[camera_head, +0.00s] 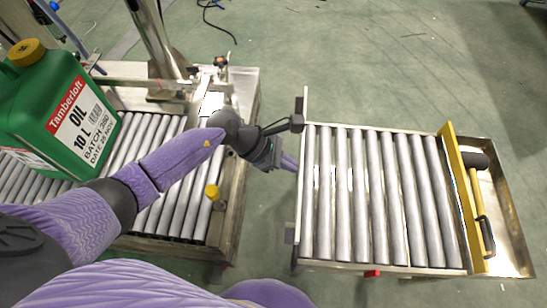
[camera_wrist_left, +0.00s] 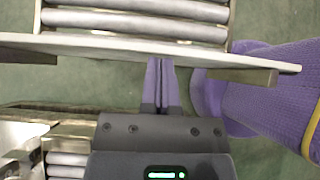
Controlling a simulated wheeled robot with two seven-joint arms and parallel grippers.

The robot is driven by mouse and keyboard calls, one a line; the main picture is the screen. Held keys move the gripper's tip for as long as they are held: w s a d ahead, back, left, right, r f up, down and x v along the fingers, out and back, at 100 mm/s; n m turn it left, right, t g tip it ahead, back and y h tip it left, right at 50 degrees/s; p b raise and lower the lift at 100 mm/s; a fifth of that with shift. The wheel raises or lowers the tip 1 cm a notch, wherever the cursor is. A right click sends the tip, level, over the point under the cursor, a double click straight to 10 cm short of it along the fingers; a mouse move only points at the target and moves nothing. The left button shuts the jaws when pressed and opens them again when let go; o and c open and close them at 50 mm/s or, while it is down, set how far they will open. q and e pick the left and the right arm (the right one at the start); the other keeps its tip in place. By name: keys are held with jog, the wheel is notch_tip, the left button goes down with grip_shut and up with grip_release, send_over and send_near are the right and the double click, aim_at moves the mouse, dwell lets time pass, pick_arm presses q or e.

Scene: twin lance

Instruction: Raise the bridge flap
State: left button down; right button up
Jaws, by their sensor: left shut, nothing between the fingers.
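The bridge flap (camera_head: 302,185) appears as a thin pale plate along the left edge of the right-hand roller cart (camera_head: 395,272), seen nearly edge-on, so its face is hidden. Dark blocks sit at its ends. In the left wrist view, the flap (camera_wrist_left: 100,45) crosses above the fingertips as a long pale edge. My left gripper (camera_head: 290,163) is shut and empty in the gap between the two roller beds. In the left wrist view, its purple fingers (camera_wrist_left: 160,72) reach the flap's edge, and I cannot tell whether they touch it. My right gripper is not in view.
A green oil canister (camera_head: 45,105) with a yellow cap stands on the left roller bed (camera_head: 150,247). A yellow bar (camera_head: 463,195) and a black-headed tool (camera_head: 477,161) lie at the cart's right end. Bare green floor (camera_head: 275,240) shows in the gap.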

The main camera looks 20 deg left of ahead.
pick_arm(q)
jog(key=d, duration=0.2)
jog(key=shift+w+d+r+y, duration=0.2)
jog(key=shift+w+d+y, duration=0.1)
jog(key=shift+w+d, duration=0.1)
jog(key=shift+s, duration=0.1)
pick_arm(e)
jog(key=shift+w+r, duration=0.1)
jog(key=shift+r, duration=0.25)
pick_arm(q)
jog(key=shift+a, duration=0.1)
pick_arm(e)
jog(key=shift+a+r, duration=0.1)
